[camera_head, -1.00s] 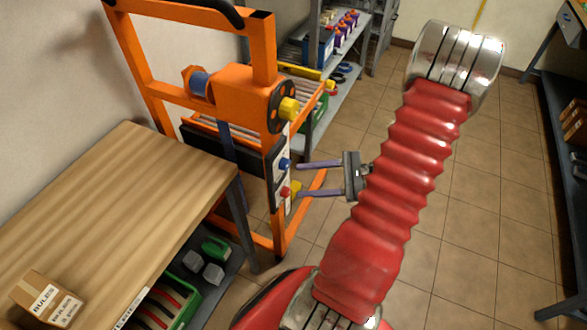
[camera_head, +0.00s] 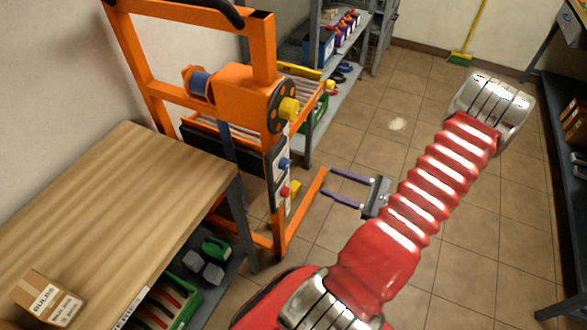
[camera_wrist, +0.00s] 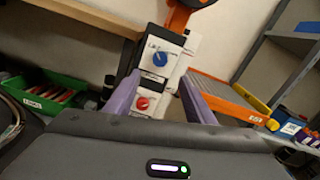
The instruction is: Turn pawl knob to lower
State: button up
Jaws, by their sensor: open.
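The orange lift frame (camera_head: 262,90) carries an upright control panel on its post. The panel has a blue knob (camera_head: 285,163) above a red knob (camera_head: 285,191). The wrist view shows the blue knob (camera_wrist: 160,58) on a white plate and the red knob (camera_wrist: 142,103) on another plate below it. The plate lettering is too small to read, so I cannot tell which is the pawl knob. My gripper (camera_head: 328,183) is open and empty, fingers pointing left toward the panel with a clear gap. In the wrist view its fingers (camera_wrist: 160,82) flank the panel.
A wooden workbench (camera_head: 110,195) stands left of the frame. A black handwheel with a yellow hub (camera_head: 289,108) is above the panel. Grey shelving (camera_head: 340,70) stands behind. The tiled floor (camera_head: 440,250) to the right is open.

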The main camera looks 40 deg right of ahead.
aim_at(288, 166)
jog(key=shift+x, duration=6.7)
jog(key=shift+c, duration=0.2)
